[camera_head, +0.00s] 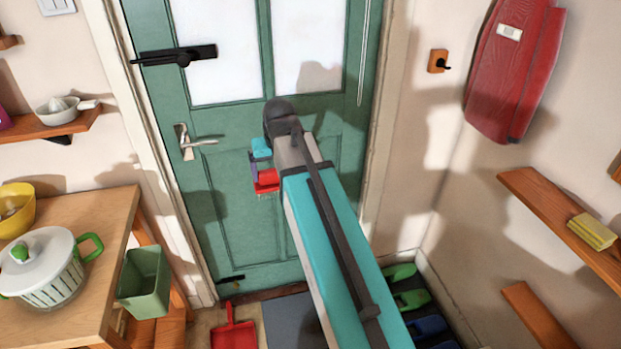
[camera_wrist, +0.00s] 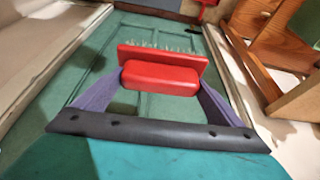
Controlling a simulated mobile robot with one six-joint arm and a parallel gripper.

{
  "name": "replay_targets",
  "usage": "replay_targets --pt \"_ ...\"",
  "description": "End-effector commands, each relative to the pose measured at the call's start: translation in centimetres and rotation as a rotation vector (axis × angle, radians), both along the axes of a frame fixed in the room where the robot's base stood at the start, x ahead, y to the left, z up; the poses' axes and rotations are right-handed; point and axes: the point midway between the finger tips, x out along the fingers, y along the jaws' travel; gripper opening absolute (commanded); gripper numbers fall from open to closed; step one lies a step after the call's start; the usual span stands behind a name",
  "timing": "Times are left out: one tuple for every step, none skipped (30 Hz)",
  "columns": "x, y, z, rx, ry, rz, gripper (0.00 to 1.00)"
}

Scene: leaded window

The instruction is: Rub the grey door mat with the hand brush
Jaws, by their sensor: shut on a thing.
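My gripper (camera_wrist: 160,82) is shut on the red hand brush (camera_wrist: 161,77), with one purple finger at each end of its block. The pale bristles point away from my wrist. In the head view the brush (camera_head: 267,181) shows small beside the end of my arm, held in the air in front of the green door. The grey door mat (camera_head: 288,322) lies on the floor at the foot of the door, well below the brush. My arm hides part of it. A grey strip at the top of the wrist view looks like the mat (camera_wrist: 150,5).
A red dustpan (camera_head: 233,334) lies left of the mat. Green and blue footwear (camera_head: 411,299) stands to its right. At left is a wooden table (camera_head: 100,222) with a lidded pot (camera_head: 45,270) and a green bin (camera_head: 145,282) at its side. Shelves (camera_head: 560,225) line the right wall.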

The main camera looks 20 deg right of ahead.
Motion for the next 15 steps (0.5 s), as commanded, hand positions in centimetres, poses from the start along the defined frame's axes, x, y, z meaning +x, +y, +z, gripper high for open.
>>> replay_targets --pt "0.2 1.8 0.7 0.001 -0.003 0.034 0.73" --pt "0.2 2.7 1.1 0.000 -0.004 0.052 0.73" --pt "0.2 3.8 1.5 -0.001 -0.004 0.074 0.73" --pt "0.1 4.5 1.8 0.000 -0.003 0.089 0.73" --pt "0.1 5.2 2.1 0.000 -0.003 0.102 0.73" --pt "0.1 5.9 2.4 -0.001 -0.004 0.116 0.73" --pt "0.0 6.4 2.6 0.000 -0.004 0.126 0.73" --pt "0.0 6.8 2.8 -0.001 -0.004 0.134 0.73" --pt "-0.1 7.2 3.0 0.000 -0.003 0.143 0.73" --pt "-0.1 7.4 3.1 -0.001 -0.003 0.147 0.73" --pt "-0.1 7.6 3.1 0.000 -0.003 0.152 0.73" --pt "-0.1 7.8 3.2 0.000 -0.002 0.155 0.73" --pt "-0.2 7.9 3.2 0.000 -0.002 0.156 0.73" --pt "-0.2 7.9 3.3 0.000 -0.002 0.157 0.73" --pt "-0.2 7.9 3.3 0.000 -0.002 0.157 0.73"
